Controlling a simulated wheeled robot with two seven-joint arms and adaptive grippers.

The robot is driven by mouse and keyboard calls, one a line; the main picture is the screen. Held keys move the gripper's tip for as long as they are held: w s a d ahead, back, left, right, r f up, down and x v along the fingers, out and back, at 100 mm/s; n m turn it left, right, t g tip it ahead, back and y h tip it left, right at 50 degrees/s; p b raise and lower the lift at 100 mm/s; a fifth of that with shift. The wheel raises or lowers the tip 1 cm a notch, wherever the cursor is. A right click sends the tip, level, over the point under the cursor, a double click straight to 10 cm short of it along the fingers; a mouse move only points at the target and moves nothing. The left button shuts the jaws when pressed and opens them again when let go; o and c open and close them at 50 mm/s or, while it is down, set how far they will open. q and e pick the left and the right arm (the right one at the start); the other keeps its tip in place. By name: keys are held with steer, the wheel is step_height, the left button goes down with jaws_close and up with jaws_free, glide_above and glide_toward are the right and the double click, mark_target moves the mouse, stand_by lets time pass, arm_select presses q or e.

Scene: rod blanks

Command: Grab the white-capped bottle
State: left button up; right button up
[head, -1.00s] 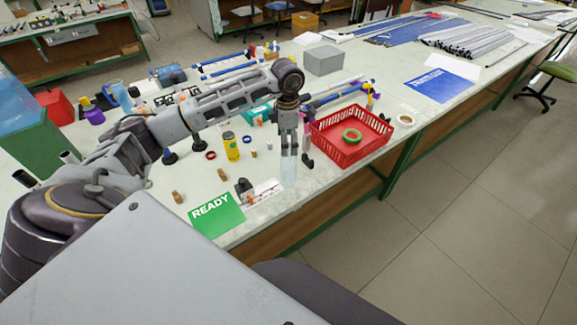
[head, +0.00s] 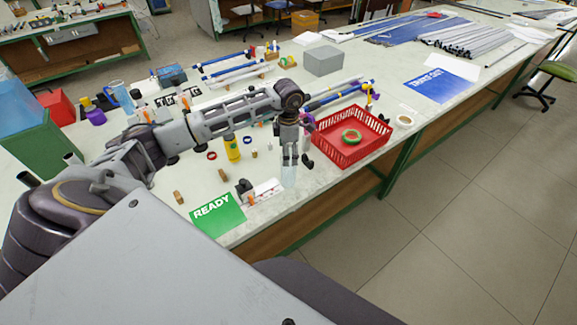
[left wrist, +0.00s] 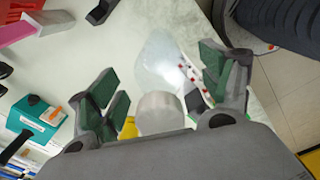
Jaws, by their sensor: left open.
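A clear bottle (head: 289,176) stands on the workbench near its front edge, directly below my left gripper (head: 289,162). In the left wrist view, its round whitish cap (left wrist: 160,112) shows close to the camera, with the clear body (left wrist: 160,62) stretching beyond it. My left gripper (left wrist: 158,82) is open, with its green-padded fingers on either side of the bottle and a visible gap to the cap. In the head view the fingers hide the bottle's top. My right gripper is not in view.
A yellow bottle (head: 232,148) and small parts stand to the left. The green READY card (head: 216,214) lies at the front left.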

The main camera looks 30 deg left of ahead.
arm_select(q)
steer(key=shift+f, duration=0.7)
steer(key=shift+c, duration=0.2)
steer(key=c, duration=1.6)
steer(key=shift+r, duration=0.2)
steer(key=shift+c, duration=0.2)
step_height(320, 180, up, 8)
steer(key=shift+f+b, duration=0.1)
steer(key=shift+b, duration=0.7)
steer(key=shift+r, duration=0.95)
